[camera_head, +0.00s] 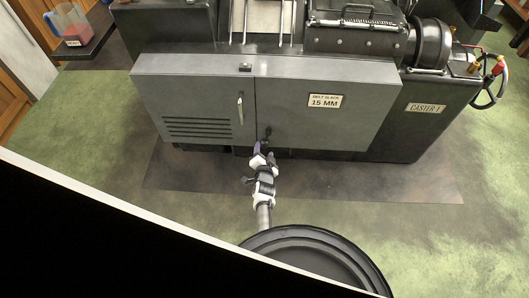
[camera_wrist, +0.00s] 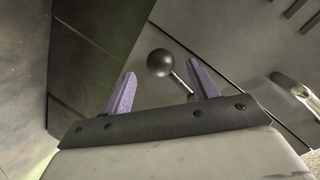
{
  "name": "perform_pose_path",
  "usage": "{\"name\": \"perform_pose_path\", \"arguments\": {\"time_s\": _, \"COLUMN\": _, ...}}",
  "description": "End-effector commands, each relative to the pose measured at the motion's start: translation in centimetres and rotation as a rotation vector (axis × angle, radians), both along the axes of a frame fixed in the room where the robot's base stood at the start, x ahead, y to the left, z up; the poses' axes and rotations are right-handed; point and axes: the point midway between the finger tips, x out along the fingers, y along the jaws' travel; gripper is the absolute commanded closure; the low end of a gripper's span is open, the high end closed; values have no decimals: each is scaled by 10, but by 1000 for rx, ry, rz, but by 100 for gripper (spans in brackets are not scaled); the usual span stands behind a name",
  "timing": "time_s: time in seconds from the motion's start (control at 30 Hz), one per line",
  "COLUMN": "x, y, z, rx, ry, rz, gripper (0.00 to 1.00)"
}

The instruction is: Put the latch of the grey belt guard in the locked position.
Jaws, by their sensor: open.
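The grey belt guard (camera_head: 330,125) is a long box on the front of the machine. Its latch (camera_head: 267,131) shows as a small dark lever low on the front, just right of the panel seam. In the wrist view the latch is a black ball knob (camera_wrist: 160,62) on a short metal stem. My gripper (camera_head: 263,149) is at the guard's lower front, close to the latch. In the wrist view my gripper (camera_wrist: 161,72) is open, and the knob appears between its purple fingertips. I cannot tell whether either finger touches it. The stem's base is hidden behind the right finger.
A metal handle (camera_head: 240,109) stands left of the seam, beside louvre slots (camera_head: 198,127). A "15 MM" plate (camera_head: 325,101) is on the right panel. The green floor (camera_head: 440,225) in front is clear.

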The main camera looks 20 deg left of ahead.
Motion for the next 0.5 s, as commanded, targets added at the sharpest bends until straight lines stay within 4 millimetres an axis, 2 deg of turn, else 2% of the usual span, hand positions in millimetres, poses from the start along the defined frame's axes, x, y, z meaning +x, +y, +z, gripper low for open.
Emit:
{"name": "perform_pose_path", "arguments": {"time_s": 0.03, "x": 6, "y": 2, "z": -7, "rx": 1, "ry": -1, "rz": -2, "gripper": 41}}
{"name": "perform_pose_path", "arguments": {"time_s": 0.2, "x": 20, "y": 6, "z": -10, "rx": 2, "ry": -1, "rz": -2, "gripper": 41}}
{"name": "perform_pose_path", "arguments": {"time_s": 0.5, "x": 29, "y": 10, "z": -9, "rx": -1, "ry": 0, "rz": 0, "gripper": 41}}
